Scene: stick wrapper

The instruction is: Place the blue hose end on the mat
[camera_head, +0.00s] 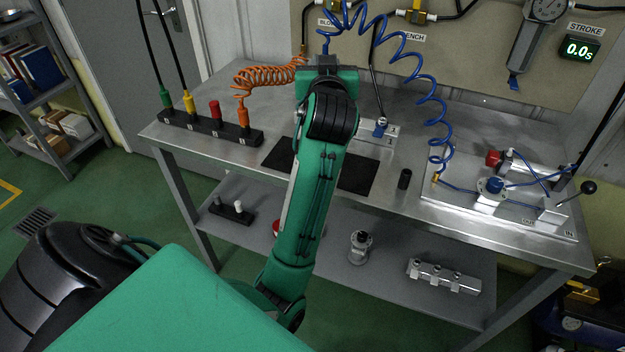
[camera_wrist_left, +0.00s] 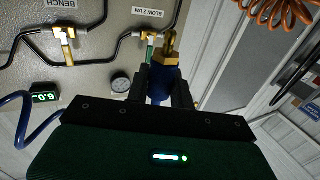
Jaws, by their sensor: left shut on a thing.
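My left gripper (camera_wrist_left: 162,88) is shut on the blue hose end, which shows as a blue body (camera_wrist_left: 158,86) with a brass tip (camera_wrist_left: 170,45) in the left wrist view. In the head view the left gripper (camera_head: 323,58) is high over the back of the table by the wall panel, and my arm hides most of it. The blue coiled hose (camera_head: 412,62) runs from there down to the fixture plate at the right. The black mat (camera_head: 352,174) lies flat on the table, with its middle hidden behind my arm. My right gripper is not in view.
A rack (camera_head: 208,128) with coloured hose ends stands left of the mat. A small black cylinder (camera_head: 404,179) stands right of it. The fixture plate (camera_head: 500,205) fills the right table end. The BLOW outlet (camera_wrist_left: 149,42) is close to the brass tip in the wrist view; contact is unclear.

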